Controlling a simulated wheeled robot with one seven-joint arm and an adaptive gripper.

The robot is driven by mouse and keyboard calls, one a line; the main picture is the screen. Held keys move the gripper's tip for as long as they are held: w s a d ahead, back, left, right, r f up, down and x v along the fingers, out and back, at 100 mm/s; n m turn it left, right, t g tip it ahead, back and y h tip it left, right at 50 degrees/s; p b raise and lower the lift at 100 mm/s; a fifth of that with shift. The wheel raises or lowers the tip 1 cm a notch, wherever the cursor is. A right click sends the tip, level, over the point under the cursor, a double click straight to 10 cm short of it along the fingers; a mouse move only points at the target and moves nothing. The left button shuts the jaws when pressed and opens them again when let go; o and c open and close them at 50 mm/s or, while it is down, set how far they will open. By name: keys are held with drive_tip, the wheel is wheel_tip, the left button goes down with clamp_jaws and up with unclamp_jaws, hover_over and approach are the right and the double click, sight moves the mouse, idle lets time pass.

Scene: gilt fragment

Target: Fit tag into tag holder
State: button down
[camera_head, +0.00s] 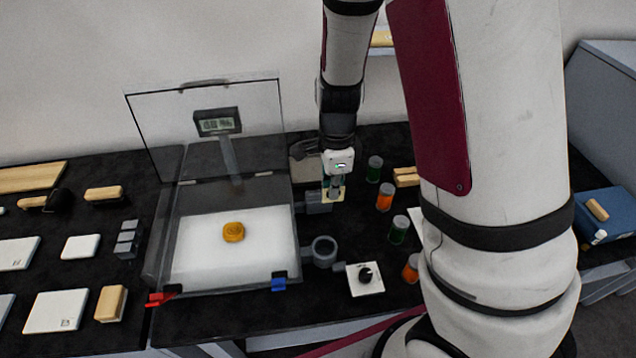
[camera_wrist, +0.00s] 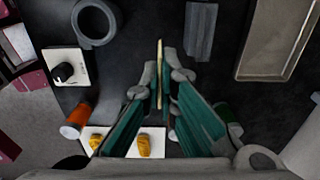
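The tag (camera_wrist: 160,62) is a thin cream plate seen edge-on in the wrist view. My gripper (camera_wrist: 166,80) has its fingers close on either side of the tag, and the tag sticks out past the fingertips. In the head view, the tag (camera_head: 341,194) shows as a small pale piece below my gripper (camera_head: 336,187). A grey slotted block, which looks like the tag holder (camera_wrist: 201,30), stands ahead and to the right of the tag in the wrist view, apart from it. In the head view this grey block (camera_head: 317,206) is beside the case, partly behind the gripper.
An open clear case (camera_head: 225,283) holds a gold fragment (camera_head: 233,232) on a white pad. A grey ring (camera_head: 323,250) and a dial on a white plate (camera_head: 365,279) stand nearer the front. Orange and green jars (camera_head: 385,196) stand to the right. A tray (camera_wrist: 246,62) is at the wrist view's right.

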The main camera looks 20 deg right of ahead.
hover_over(318, 197)
drive_tip(key=shift+w+d+f, duration=0.2)
drive_tip(key=shift+w+f, duration=0.15)
drive_tip(key=shift+w, duration=0.1)
drive_tip(key=shift+f, duration=1.7)
drive_tip(key=shift+f, duration=0.15)
drive_tip(key=c, duration=1.8)
unclamp_jaws()
wheel_tip(318, 197, up, 12)
drive_tip(key=s+r+n+t, duration=0.5)
drive_tip(key=s+r+n, duration=1.4)
drive_tip(key=s, duration=0.3)
drive_tip(key=shift+n+t, duration=0.3)
drive_tip(key=shift+n, duration=0.3)
